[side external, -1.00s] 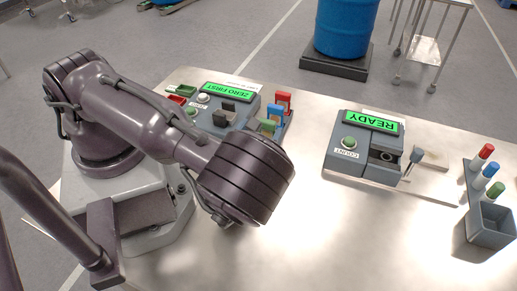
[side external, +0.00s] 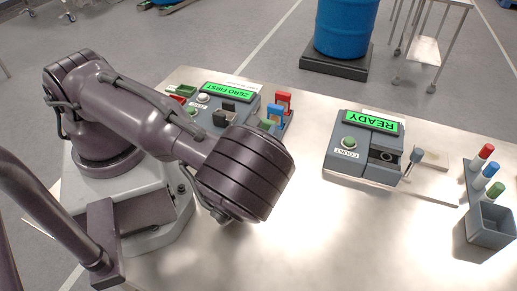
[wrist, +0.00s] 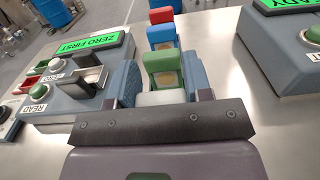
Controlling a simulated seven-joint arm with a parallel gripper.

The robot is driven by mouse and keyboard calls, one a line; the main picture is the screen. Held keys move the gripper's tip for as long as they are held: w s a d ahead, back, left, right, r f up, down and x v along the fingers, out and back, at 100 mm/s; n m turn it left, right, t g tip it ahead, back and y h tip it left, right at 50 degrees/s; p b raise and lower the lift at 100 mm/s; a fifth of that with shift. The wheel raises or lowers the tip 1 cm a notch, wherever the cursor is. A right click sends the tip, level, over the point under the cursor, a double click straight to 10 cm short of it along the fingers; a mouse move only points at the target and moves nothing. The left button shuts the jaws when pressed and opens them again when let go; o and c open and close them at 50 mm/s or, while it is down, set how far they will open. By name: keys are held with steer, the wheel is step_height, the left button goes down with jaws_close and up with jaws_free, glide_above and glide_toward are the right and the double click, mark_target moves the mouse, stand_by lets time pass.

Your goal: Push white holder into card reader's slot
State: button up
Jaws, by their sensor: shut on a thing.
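The card reader (side external: 222,105) stands beyond my arm, with a lit green display reading ZERO FIRST. In the wrist view the reader (wrist: 75,75) is at the left, with a green READ button and dark upright guides (wrist: 95,77) at its slot. My gripper (wrist: 162,90) is shut on a white piece, which looks like the white holder (wrist: 163,98); only a small part shows above the dark gripper bar. The slot is empty as far as I can see. My wrist hides the fingers and holder in the side view.
Red (wrist: 161,15), blue (wrist: 161,36) and green (wrist: 164,68) holders stand in a row just beyond my gripper. A second device reading READY (side external: 365,145) is at the right. A grey bin (side external: 490,225) and coloured pegs stand at the right edge. The middle table is clear.

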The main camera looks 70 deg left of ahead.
steer(key=shift+r, duration=1.25)
steer(key=shift+r, duration=0.1)
steer(key=shift+r, duration=0.45)
